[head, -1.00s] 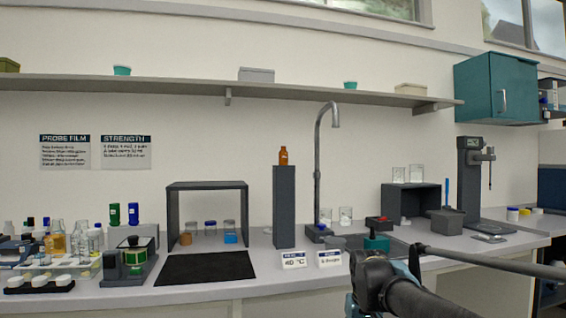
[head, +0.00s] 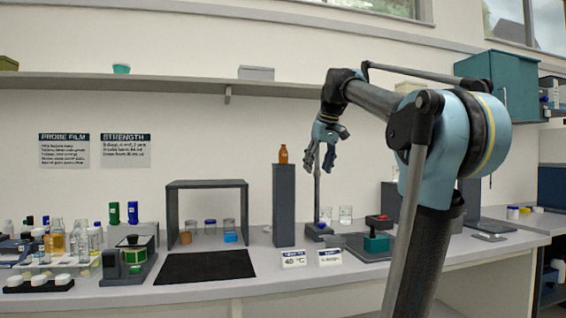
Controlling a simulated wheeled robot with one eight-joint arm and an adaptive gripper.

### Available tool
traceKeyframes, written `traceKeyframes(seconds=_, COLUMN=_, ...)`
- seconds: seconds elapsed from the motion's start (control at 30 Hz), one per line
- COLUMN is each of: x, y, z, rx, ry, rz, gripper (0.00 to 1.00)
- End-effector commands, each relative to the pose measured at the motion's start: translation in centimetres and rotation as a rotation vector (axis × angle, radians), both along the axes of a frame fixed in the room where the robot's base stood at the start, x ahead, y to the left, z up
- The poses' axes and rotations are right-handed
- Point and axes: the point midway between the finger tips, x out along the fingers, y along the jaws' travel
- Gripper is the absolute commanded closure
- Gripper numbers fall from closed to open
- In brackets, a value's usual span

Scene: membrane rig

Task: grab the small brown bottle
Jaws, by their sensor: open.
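The small brown bottle (head: 283,155) stands upright on top of a tall dark grey column (head: 284,208) on the bench, in the middle of the head view. My gripper (head: 319,168) hangs from my raised arm to the right of the bottle, with its fingers pointing down. It is open and empty, apart from the bottle, at about the same height in the picture. The tap behind is mostly hidden by my gripper and arm.
A dark open-fronted box (head: 207,185) with jars stands left of the column. A shelf (head: 180,86) runs above. A black mat (head: 205,267) lies bare on the bench (head: 250,285). Glassware crowds the left end.

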Motion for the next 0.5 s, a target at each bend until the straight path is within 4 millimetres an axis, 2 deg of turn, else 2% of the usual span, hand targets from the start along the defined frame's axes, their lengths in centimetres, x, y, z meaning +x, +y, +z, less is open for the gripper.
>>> traceKeyframes(seconds=0.03, x=1.2, y=0.6, z=2.0, rx=0.003, ry=-0.009, rz=0.018, gripper=0.46)
traceKeyframes(seconds=0.2, x=4.3, y=2.4, z=8.0, rx=0.015, ry=-0.043, rz=0.081, gripper=0.46)
traceKeyframes(seconds=0.4, x=7.3, y=4.6, z=13.8, rx=0.028, ry=-0.086, rz=0.153, gripper=0.46)
traceKeyframes(seconds=0.5, x=8.3, y=5.6, z=16.0, rx=0.034, ry=-0.106, rz=0.184, gripper=0.46)
